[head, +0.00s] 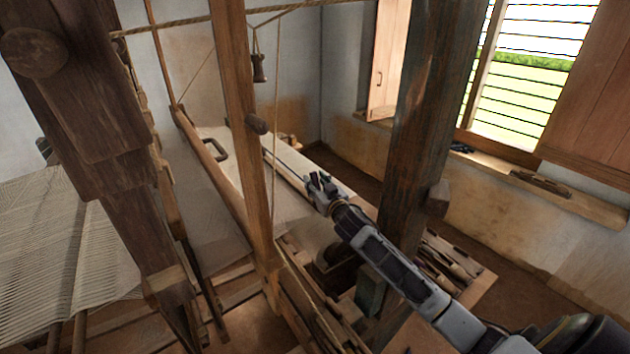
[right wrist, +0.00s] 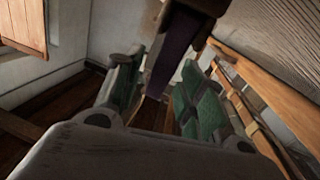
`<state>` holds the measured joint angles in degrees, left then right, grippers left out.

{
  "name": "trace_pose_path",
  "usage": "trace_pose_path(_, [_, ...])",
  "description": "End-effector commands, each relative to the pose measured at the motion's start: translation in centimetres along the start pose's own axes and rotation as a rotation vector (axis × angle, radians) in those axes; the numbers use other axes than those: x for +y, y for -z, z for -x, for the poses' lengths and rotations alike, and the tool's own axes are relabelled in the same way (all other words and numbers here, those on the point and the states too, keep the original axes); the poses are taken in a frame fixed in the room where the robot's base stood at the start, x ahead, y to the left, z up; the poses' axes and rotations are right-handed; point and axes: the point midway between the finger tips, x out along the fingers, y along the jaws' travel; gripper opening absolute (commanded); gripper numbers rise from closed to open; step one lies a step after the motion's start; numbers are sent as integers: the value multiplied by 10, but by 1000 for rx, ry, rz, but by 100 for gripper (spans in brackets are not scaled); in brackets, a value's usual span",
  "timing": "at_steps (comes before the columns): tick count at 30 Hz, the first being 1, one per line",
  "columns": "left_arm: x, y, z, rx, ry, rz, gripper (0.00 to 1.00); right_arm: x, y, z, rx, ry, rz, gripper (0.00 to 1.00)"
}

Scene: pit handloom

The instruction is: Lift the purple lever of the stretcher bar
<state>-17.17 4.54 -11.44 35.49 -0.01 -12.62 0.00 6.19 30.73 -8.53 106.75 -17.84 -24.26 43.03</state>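The purple lever (right wrist: 174,52) shows in the right wrist view as a dark purple strip with wooden edges, running down between my two green-padded fingers. My right gripper (right wrist: 158,68) is open, with one finger on each side of the lever; I cannot tell whether either finger touches it. In the head view my right gripper (head: 320,188) is over the pale cloth, at the end of a slim wooden bar (head: 288,172) that looks like the stretcher bar. The lever itself is hidden by the gripper there. My left gripper is not in view.
A thick dark post (head: 425,110) stands just behind my right arm, and a slim upright (head: 240,120) with a hanging cord stands left of the gripper. The loom's heavy frame (head: 85,90) fills the left.

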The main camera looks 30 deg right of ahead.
Motion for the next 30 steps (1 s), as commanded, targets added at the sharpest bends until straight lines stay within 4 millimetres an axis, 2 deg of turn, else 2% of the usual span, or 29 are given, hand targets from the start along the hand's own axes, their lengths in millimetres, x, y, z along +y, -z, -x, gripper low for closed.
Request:
trace_pose_path(7, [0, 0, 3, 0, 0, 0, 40, 0, 0, -11, -1, -1, -1, 39])
trace_pose_path(19, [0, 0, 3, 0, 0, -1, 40, 0, 0, -13, -1, 0, 0, 38])
trace_pose_path(27, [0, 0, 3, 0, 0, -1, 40, 0, 0, -13, -1, 0, 0, 3])
trace_pose_path(28, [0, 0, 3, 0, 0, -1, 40, 0, 0, -13, -1, 0, 0, 0])
trace_pose_path(30, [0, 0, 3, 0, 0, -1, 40, 0, 0, -13, -1, 0, 0, 0])
